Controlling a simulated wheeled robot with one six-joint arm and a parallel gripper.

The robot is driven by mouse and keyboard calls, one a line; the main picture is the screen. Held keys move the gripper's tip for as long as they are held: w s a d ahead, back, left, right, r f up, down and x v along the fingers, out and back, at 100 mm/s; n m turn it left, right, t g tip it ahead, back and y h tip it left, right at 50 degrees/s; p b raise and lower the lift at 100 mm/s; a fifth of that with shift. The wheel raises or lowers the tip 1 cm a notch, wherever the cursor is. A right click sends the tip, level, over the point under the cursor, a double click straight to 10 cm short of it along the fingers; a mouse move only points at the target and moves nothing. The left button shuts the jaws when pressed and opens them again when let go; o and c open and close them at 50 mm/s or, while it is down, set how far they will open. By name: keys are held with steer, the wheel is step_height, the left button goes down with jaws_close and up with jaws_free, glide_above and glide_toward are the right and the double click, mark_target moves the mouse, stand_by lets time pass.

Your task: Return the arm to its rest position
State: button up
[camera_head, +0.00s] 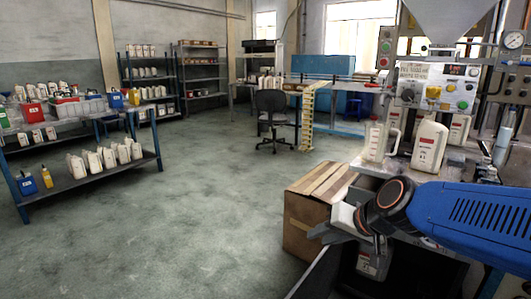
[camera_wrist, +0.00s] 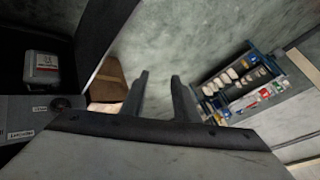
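My blue arm (camera_head: 465,215) reaches in from the right edge in the head view. My gripper (camera_wrist: 158,95) shows in the wrist view with its two dark fingers apart and nothing between them. In the head view the gripper end is by the cardboard box, and its fingers are hard to make out there. The wrist view looks past the fingers to the grey floor. No rest position is marked in either view.
The cardboard box (camera_head: 300,222) stands on the floor beside the filling machine (camera_head: 435,85). A white jug (camera_head: 428,147) and a clear measuring jug (camera_head: 377,142) stand on its counter. A bottle shelf (camera_head: 85,183) is at left. An office chair (camera_head: 272,118) stands farther back. The middle floor is clear.

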steer(key=s+d+f+g+h, duration=0.1)
steer(key=s+d+f+h, duration=0.1)
steer(key=s+d, duration=0.5)
steer(key=s+d+f+n+g+h, duration=0.1)
steer(key=s+d+f+h, duration=0.1)
steer(key=s+d, duration=0.5)
steer(key=s+h, duration=0.1)
steer(key=s, duration=0.2)
steer(key=shift+s+d+f+n, duration=0.15)
steer(key=shift+s+f+n, duration=0.15)
steer(key=shift+s+f, duration=0.1)
steer(key=shift+d, duration=0.15)
